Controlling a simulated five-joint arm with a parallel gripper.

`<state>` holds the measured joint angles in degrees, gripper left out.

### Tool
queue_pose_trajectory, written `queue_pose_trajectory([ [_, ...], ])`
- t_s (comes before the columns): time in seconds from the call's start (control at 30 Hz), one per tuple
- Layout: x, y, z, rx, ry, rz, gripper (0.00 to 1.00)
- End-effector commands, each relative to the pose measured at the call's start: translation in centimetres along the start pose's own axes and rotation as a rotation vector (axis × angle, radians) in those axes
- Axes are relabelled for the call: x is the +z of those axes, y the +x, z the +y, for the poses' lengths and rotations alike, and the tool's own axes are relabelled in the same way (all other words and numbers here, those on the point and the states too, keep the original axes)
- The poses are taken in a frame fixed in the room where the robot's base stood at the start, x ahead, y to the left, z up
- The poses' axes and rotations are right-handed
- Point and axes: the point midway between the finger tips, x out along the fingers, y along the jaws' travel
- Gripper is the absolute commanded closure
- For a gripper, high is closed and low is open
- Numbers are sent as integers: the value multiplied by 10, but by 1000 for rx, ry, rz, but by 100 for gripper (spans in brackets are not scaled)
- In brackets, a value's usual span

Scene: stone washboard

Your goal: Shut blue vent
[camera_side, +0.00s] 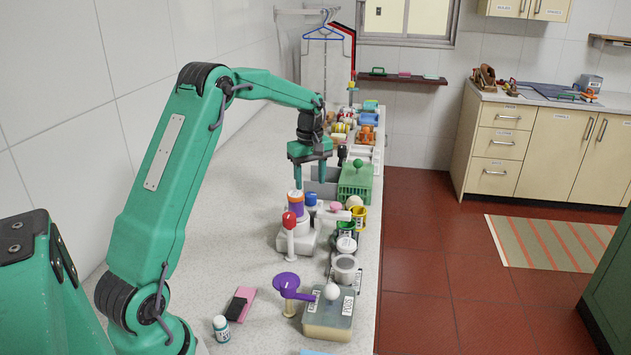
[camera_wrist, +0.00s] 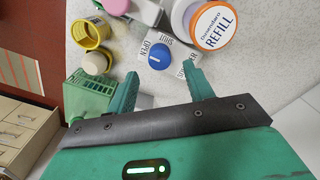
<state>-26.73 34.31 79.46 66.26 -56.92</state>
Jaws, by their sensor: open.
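The blue vent is a round blue knob (camera_wrist: 159,56) on a white plate marked OPEN and SHUT in the wrist view. A small pale mark shows on its face, but I cannot tell which word it points to. In the side view the blue top (camera_side: 310,198) shows among crowded items on the counter, just below my gripper. My gripper (camera_side: 310,180) points down and hangs above it. In the wrist view my gripper (camera_wrist: 162,72) is open, with its two green fingers apart and the knob lying between and just beyond their tips. Nothing is between the fingers.
A white and orange REFILL container (camera_wrist: 213,27) stands close right of the knob in the wrist view. A yellow cup (camera_wrist: 90,33) and green basket (camera_wrist: 88,95) stand left. In the side view a red-topped lever (camera_side: 289,220) is near. The counter's left side (camera_side: 235,180) is clear.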

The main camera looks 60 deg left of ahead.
Motion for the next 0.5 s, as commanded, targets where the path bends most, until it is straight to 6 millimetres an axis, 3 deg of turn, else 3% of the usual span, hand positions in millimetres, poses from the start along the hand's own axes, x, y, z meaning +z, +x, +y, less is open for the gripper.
queue_pose_trajectory([
  [0.3,0,38,0,-2,0,-1,48],
  [0.5,0,50,0,0,0,0,48],
])
